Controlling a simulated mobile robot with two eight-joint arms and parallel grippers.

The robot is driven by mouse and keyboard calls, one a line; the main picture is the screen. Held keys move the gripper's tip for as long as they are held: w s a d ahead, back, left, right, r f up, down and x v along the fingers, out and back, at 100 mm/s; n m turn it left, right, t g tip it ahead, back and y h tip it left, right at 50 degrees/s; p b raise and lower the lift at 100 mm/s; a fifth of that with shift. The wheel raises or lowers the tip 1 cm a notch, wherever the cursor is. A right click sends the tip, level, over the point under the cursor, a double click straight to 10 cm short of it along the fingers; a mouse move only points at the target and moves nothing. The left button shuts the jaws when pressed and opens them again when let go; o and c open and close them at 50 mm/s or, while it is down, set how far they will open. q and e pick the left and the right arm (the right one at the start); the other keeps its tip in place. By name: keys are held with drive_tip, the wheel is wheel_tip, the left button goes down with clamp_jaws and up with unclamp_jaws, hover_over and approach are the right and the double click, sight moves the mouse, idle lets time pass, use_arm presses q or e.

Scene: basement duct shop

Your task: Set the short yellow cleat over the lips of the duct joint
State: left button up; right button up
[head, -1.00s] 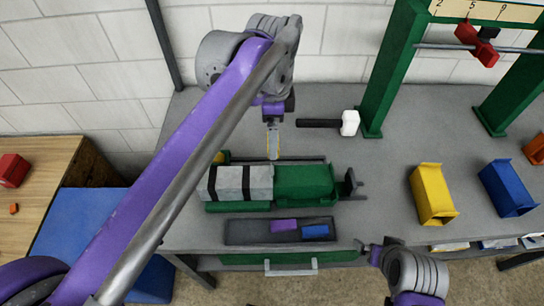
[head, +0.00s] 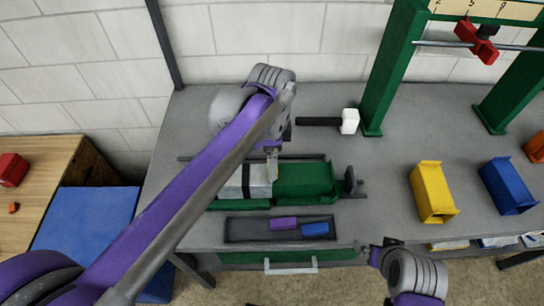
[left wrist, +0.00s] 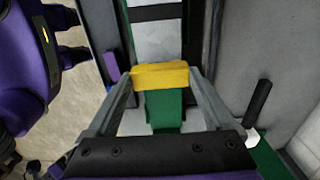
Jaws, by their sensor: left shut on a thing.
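My left gripper (head: 272,172) is shut on the short yellow cleat (left wrist: 160,75), which lies across between its two fingertips in the left wrist view. The gripper is over the duct bed, close to the right end of the pale grey duct (head: 258,183). The duct, with black bands, lies in a green fixture (head: 305,180); it also shows beyond the cleat in the left wrist view (left wrist: 157,42). My left arm hides the duct's left part. I cannot tell whether the cleat touches the duct lips. My right gripper (head: 375,250) is at the table's front edge, its jaw opening unclear.
A dark tray (head: 238,229) in front of the fixture holds a purple piece (head: 284,223) and a blue piece (head: 315,229). A white-headed mallet (head: 348,121) lies behind. Yellow (head: 432,192) and blue (head: 507,187) bins and a green frame (head: 393,70) stand right.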

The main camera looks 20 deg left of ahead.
use_arm(q)
drive_tip(key=shift+f, duration=0.6)
drive_tip(key=o, duration=1.1)
drive_tip(key=shift+r, duration=0.35)
wheel_tip(320, 180, up, 12)
drive_tip(key=s+a+f+n+t, duration=0.2)
drive_tip(key=s+f+n, duration=0.2)
drive_tip(key=f+n, duration=0.1)
drive_tip(key=s+a+f+n+t, duration=0.2)
drive_tip(key=s+f+n, duration=0.2)
drive_tip(key=f, duration=0.4)
drive_tip(key=s+a+f+n+t+p, duration=0.1)
drive_tip(key=s+a+f+n, duration=0.1)
drive_tip(key=s+f+n, duration=0.2)
drive_tip(key=shift+s+a+f+n+t, duration=0.1)
drive_tip(key=shift+a+f+n+t, duration=0.1)
drive_tip(key=shift+f+n, duration=0.35)
drive_tip(key=shift+s+a+f+n+t, duration=0.1)
drive_tip(key=shift+f+n+t, duration=0.1)
drive_tip(key=shift+f+n, duration=0.3)
drive_tip(key=shift+f, duration=0.1)
